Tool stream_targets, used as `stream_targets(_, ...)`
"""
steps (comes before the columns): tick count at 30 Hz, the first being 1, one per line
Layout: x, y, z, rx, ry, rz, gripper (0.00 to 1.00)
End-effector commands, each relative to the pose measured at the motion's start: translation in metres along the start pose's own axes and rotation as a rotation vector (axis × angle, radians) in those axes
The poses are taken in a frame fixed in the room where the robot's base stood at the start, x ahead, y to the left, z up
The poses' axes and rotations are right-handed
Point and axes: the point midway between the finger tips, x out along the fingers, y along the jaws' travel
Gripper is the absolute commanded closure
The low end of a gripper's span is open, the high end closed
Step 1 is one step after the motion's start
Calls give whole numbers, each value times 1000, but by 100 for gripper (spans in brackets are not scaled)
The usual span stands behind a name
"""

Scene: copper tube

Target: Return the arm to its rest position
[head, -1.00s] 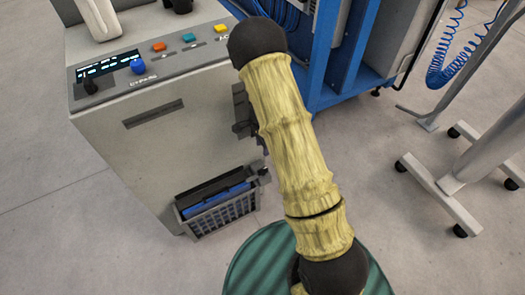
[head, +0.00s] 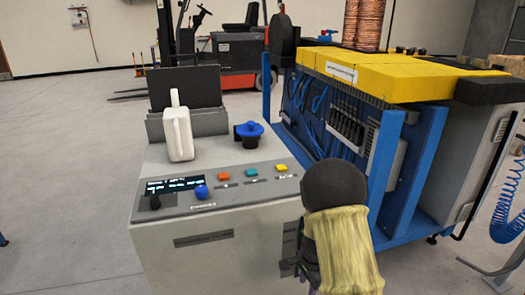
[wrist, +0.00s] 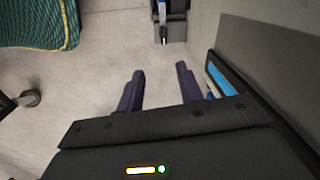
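My gripper (wrist: 159,88) shows in the wrist view with its two dark purple fingers apart. Nothing is between them; pale floor shows in the gap. In the head view my arm, in a yellow sleeve with a dark rounded joint, rises at the lower right in front of the grey control cabinet (head: 215,265). A dark part beside the sleeve is partly hidden, and I cannot tell whether it belongs to my gripper or the cabinet.
A white jug-like object (head: 178,137) and a blue knob (head: 249,130) stand on the cabinet. A blue-framed machine (head: 385,150) with a yellow top (head: 400,75) and copper coils (head: 362,22) is behind right. A red forklift (head: 235,60) is farther back. Floor at left is clear.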

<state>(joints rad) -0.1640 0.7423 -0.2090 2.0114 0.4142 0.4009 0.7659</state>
Motion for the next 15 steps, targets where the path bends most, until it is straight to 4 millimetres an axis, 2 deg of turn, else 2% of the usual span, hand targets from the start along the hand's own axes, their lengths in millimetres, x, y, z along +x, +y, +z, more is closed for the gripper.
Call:
stream_targets(1, -17, 6, 3, -57, 0, -16, 64)
stream_targets(6, -65, 32, 15, -298, 13, -54, 64)
stream_targets(15, -130, 86, 39, -729, 84, -103, 64)
